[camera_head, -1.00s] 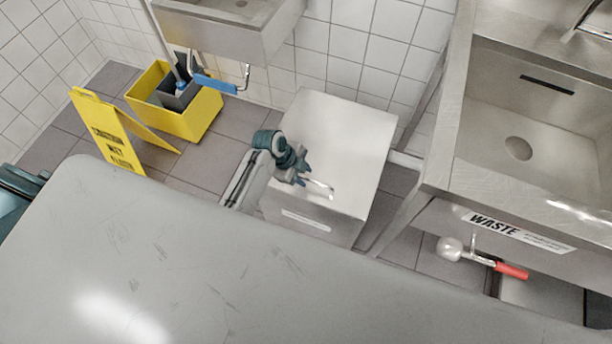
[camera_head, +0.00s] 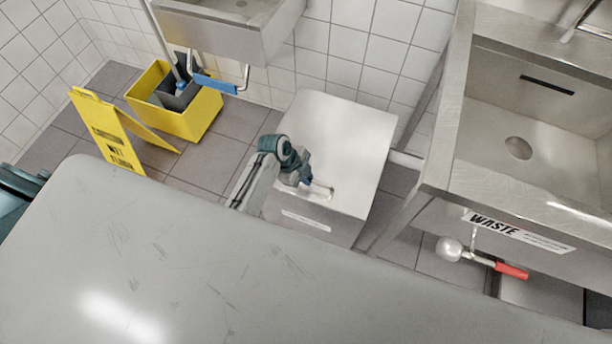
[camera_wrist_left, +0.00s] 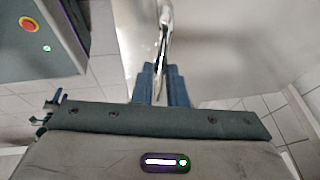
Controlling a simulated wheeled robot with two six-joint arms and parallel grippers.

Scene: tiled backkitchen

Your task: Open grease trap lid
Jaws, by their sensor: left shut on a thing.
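The grease trap is a steel box with a flat lid (camera_head: 340,135) on the floor between the two sinks. The lid looks shut. A metal handle (camera_head: 322,191) sits near the lid's front edge; it also shows in the left wrist view (camera_wrist_left: 164,38). My left gripper (camera_head: 307,184) is at the handle's left end. In the left wrist view its blue fingers (camera_wrist_left: 162,84) are shut on the handle. My right gripper is not in view.
A grey scratched surface (camera_head: 200,260) fills the foreground. A yellow wet-floor sign (camera_head: 108,135) and yellow mop bucket (camera_head: 195,118) stand to the left. A steel sink (camera_head: 530,130) with a red-handled valve (camera_head: 510,270) is at right. A wall sink (camera_head: 230,30) hangs behind.

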